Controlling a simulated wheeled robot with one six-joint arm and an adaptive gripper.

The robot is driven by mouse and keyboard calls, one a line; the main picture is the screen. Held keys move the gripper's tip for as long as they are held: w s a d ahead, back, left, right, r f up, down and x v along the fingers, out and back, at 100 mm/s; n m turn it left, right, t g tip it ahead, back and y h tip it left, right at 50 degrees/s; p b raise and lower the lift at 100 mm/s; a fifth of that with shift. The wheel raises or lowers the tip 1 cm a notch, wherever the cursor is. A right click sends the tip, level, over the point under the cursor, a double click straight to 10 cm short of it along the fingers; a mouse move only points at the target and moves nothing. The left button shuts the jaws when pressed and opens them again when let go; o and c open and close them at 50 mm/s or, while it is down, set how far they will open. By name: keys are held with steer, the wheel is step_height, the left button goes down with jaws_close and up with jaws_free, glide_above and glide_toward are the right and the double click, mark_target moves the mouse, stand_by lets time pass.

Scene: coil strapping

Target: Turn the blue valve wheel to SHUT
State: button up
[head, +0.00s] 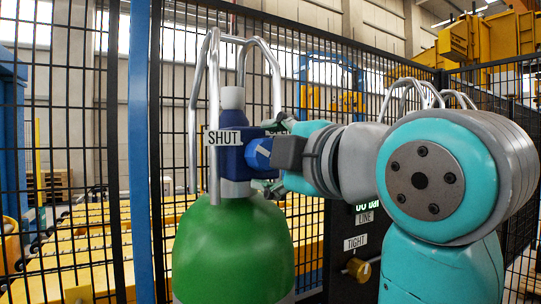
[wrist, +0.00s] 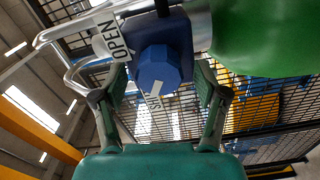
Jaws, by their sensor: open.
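The blue valve wheel (head: 258,154) sits on the side of a dark blue valve block (head: 229,160) on top of a green gas cylinder (head: 232,250). A SHUT sign (head: 223,138) is on the block in the head view. An OPEN sign (wrist: 113,40) shows beside the wheel in the wrist view. My gripper (wrist: 159,86) is open, with one finger on each side of the wheel; I cannot tell whether they touch it.
Bent metal guard bars (head: 210,90) rise around the cylinder's neck. A black mesh fence with a blue post (head: 140,150) stands behind. A panel with LINE and TIGHT labels (head: 355,242) and a brass knob (head: 357,268) is right of the cylinder, partly hidden by my arm.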

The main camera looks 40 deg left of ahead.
steer(key=shift+d, duration=0.1)
steer(key=v, duration=1.1)
steer(key=shift+s+d, duration=0.2)
steer(key=shift+d, duration=0.15)
